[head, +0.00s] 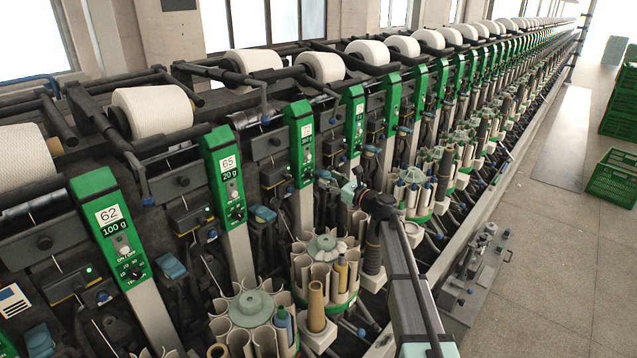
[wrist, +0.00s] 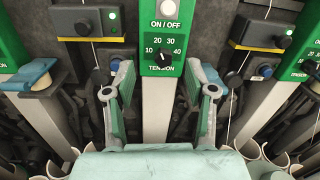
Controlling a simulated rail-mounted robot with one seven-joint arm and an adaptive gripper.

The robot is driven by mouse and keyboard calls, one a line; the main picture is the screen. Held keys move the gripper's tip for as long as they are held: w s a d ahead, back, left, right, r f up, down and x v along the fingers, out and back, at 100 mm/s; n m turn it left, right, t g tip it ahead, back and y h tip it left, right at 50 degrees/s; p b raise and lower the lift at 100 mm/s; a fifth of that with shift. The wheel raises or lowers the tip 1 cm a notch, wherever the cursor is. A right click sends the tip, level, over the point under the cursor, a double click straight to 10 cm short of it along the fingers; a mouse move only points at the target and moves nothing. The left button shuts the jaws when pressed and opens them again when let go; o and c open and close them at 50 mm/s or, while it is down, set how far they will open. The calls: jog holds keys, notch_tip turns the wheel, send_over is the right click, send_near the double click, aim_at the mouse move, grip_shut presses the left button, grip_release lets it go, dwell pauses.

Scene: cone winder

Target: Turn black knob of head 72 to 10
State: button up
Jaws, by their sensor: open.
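The black tension knob (wrist: 163,57) is on a green head panel (wrist: 147,20) in the wrist view, with 10, 20, 30 and 40 printed around it. Its pale mark appears to point upward, near 20; the exact setting is too small to read. My gripper (wrist: 160,82) is open and empty, one finger on each side of the panel's grey post. The knob lies ahead, a little above the line between the fingertips, and is untouched. In the head view my gripper (head: 337,187) is by the third panel (head: 301,135), whose number looks like 72 but is small.
Blue levers (wrist: 30,75) and dark boxes with buttons (wrist: 86,22) flank the post. Bobbin magazines (head: 325,245) stand below my arm.

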aim_at(312, 176)
jog(key=shift+n+g, duration=0.3)
jog(key=shift+g, duration=0.4)
jog(key=w+a+f, duration=0.1)
jog(key=w+a, duration=0.1)
jog(key=w+a+p, duration=0.1)
jog(key=w, duration=0.1)
jog(key=w+a+f+p, duration=0.1)
jog(key=w+a, duration=0.1)
jog(key=shift+a+f, duration=0.3)
jog(key=shift+a, duration=0.05)
jog(key=shift+w+a+f, duration=0.1)
jog(key=shift+a, duration=0.25)
grip_shut()
